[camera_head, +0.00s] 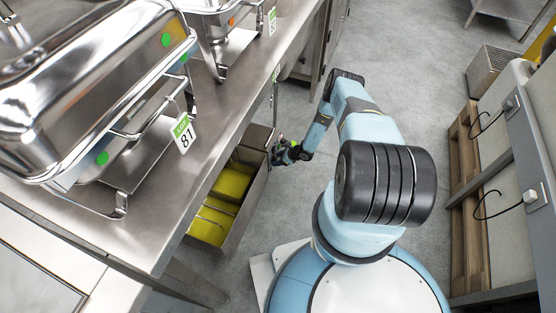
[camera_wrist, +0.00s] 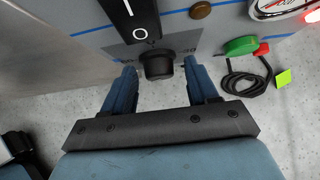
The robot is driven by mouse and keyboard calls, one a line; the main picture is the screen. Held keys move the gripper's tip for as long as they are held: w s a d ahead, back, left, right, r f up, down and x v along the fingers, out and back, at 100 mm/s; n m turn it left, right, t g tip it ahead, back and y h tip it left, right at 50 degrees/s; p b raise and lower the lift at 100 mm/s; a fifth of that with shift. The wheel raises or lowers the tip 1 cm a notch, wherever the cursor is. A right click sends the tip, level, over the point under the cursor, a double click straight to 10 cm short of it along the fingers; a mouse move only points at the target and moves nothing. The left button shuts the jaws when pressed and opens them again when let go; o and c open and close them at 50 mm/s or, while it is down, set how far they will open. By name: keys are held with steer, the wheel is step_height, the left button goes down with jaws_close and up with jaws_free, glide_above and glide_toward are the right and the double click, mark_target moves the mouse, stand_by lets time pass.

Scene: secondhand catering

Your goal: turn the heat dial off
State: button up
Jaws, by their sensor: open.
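The heat dial, a black ridged knob (camera_wrist: 158,64), sits on a grey panel (camera_wrist: 110,30) with blue lines in the wrist view. A printed scale shows beside it, partly hidden; I cannot read where the dial points. My gripper (camera_wrist: 160,70) is open, with one blue finger on each side of the dial. I cannot tell whether the fingers touch it. In the head view my gripper (camera_head: 287,152) is low beside the steel counter, and the dial cannot be made out there.
A black rocker switch (camera_wrist: 140,20) is just above the dial. A brown button (camera_wrist: 201,10), a green part (camera_wrist: 240,46) and a coiled black cable (camera_wrist: 248,82) are to the right. The steel counter (camera_head: 160,215) holds chafing dishes (camera_head: 75,70); a yellow-filled bin (camera_head: 262,190) stands below. Floor is clear behind my arm.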

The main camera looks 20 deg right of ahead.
steer(key=shift+c, duration=0.4)
steer(key=c, duration=0.8)
steer(key=shift+o, duration=0.2)
steer(key=shift+t, duration=0.4)
steer(key=n+t+h, duration=0.1)
steer(key=t, duration=0.1)
steer(key=n+t+h, duration=0.1)
steer(key=n+t, duration=0.1)
steer(key=t, duration=0.1)
steer(key=s+n+t+h, duration=0.1)
steer(key=n+t+h, duration=0.1)
steer(key=shift+a+f+t, duration=0.3)
steer(key=shift+f, duration=0.1)
steer(key=shift+n, duration=0.3)
steer(key=shift+s+a, duration=0.1)
steer(key=o, duration=0.8)
